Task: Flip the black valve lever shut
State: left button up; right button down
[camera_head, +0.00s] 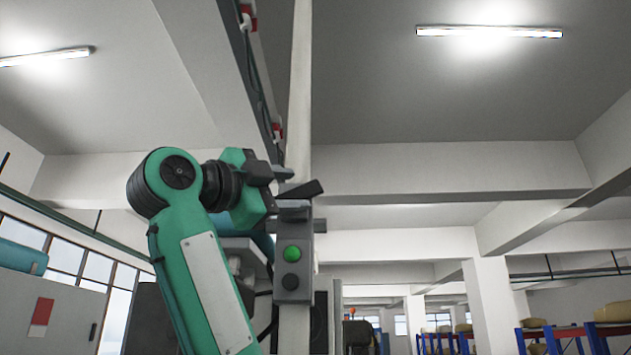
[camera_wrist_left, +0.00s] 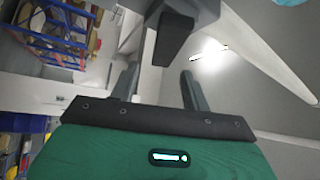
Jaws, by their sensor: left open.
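In the left wrist view the black lever (camera_wrist_left: 175,38) hangs from a grey block (camera_wrist_left: 197,10), ahead of the fingertips. My left gripper (camera_head: 281,188) is just left of the lever in the head view. In the left wrist view its two fingers (camera_wrist_left: 158,75) are apart with nothing between them. The lever appears close to the fingertips; I cannot tell whether they touch. My right gripper is not in view.
A pale vertical post (camera_head: 299,90) and a grey overhead beam (camera_head: 215,70) with cables rise by the lever. Blue and orange shelves (camera_head: 575,340) stand far off at the lower right. The space right of the lever looks open.

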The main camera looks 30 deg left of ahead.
aim_at(310, 189)
pick_arm(q)
jog(key=x, duration=0.2)
jog(key=p+x, duration=0.1)
jog(key=x, duration=0.1)
jog(key=shift+w+r, duration=0.2)
jog(key=shift+r, duration=0.1)
jog(key=shift+p+x, duration=0.45)
jog(key=shift+x, duration=0.5)
jog(key=shift+f, duration=0.15)
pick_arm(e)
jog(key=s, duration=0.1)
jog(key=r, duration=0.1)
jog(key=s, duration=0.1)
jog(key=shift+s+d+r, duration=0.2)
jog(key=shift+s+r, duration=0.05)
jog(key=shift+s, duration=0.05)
pick_arm(q)
jog(key=shift+s, duration=0.1)
